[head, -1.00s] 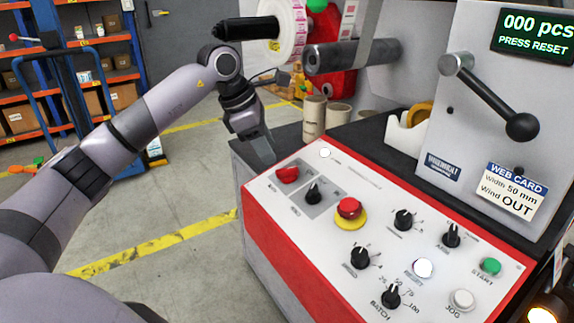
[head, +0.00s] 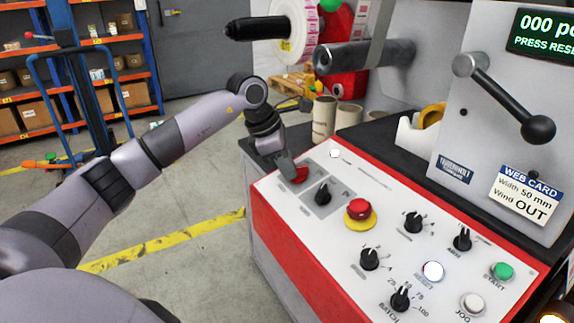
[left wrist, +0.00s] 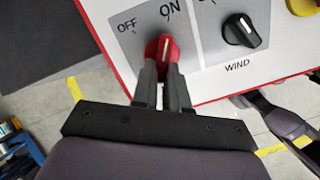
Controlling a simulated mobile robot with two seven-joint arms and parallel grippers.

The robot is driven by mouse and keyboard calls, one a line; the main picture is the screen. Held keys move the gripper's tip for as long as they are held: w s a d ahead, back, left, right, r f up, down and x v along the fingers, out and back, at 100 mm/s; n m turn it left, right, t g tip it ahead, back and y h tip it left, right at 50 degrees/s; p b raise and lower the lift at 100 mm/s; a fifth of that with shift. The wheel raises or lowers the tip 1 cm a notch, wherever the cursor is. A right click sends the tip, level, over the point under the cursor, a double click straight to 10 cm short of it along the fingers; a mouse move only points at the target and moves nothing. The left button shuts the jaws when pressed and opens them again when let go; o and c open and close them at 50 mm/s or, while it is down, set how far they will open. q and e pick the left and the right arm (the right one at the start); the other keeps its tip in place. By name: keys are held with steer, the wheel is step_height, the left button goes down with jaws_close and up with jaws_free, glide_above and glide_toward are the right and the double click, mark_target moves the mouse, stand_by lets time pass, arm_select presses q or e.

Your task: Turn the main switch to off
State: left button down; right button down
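The main switch is a red knob (left wrist: 165,47) on a grey plate marked OFF and ON. Its white line points up towards ON in the left wrist view. In the head view the knob (head: 300,175) is at the panel's far left corner, partly hidden by my left gripper. My left gripper (left wrist: 162,72) is at the switch, its two fingers close together at either side of the knob's near end. Red shows between them; whether they press on it I cannot tell. My right gripper is not in view.
The black WIND knob (left wrist: 240,32) is right of the switch. The red emergency stop (head: 359,209) on its yellow base and several black knobs are farther along the panel (head: 385,190). A dark roller (head: 255,28) and a crank (head: 505,98) stick out above.

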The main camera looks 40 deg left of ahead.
arm_select(q)
steer(key=shift+s+n, duration=0.1)
steer(key=shift+n, duration=0.3)
steer(key=shift+d+n+p, duration=0.15)
steer(key=shift+n+p, duration=0.25)
steer(key=shift+n, duration=0.3)
steer(key=n, duration=0.3)
steer(key=n+p, duration=0.1)
steer(key=shift+s+d+y, duration=0.2)
steer(key=shift+d+y, duration=0.05)
steer(key=shift+y, duration=0.15)
steer(key=n, duration=0.3)
steer(key=shift+d+t, duration=0.2)
steer(key=shift+t, duration=0.1)
steer(key=shift+d+n+y+p, duration=0.2)
steer(key=shift+n+y+p, duration=0.2)
steer(key=shift+n, duration=1.1)
steer(key=c, duration=1.1)
jaws_free()
steer(key=shift+c, duration=0.2)
